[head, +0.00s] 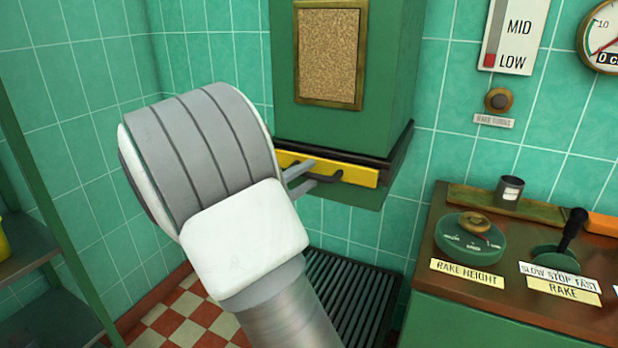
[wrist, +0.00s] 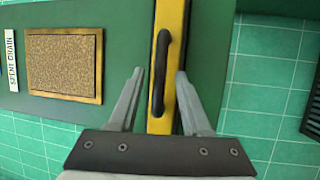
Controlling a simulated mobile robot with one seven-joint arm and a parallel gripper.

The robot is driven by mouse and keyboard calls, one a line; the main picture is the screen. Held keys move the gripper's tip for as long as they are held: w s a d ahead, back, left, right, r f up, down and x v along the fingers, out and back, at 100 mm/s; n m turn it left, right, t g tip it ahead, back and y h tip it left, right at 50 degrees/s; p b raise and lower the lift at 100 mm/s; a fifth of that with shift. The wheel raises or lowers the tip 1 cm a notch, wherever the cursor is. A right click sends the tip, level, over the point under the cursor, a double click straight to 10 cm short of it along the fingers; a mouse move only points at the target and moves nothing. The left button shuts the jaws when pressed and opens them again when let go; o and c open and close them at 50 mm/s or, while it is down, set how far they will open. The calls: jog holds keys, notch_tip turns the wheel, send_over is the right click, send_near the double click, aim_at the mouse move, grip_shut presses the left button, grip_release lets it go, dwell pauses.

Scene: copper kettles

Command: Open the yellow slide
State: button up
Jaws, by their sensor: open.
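The yellow slide (head: 358,175) is a flat bar across the lower part of a green wall-mounted box, with a dark handle (head: 328,178) on its front. In the wrist view the slide (wrist: 171,20) runs up and down the picture, and its dark handle (wrist: 160,75) stands between my fingers. My gripper (wrist: 160,85) is open, one finger on each side of the handle, with visible gaps on both sides. In the head view my gripper (head: 303,175) reaches the slide from the left, and my wrist hides the slide's left part.
The green box (head: 345,120) carries a speckled panel (head: 330,55). A dark floor grate (head: 355,290) lies below it. To the right is a control desk (head: 450,215) with a rake height dial (head: 470,240) and a rake lever (head: 572,230). A shelf (head: 30,250) stands at the left.

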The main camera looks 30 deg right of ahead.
jog(key=shift+w+d+r, duration=0.15)
jog(key=shift+d, duration=0.55)
grip_shut()
dwell(1.0)
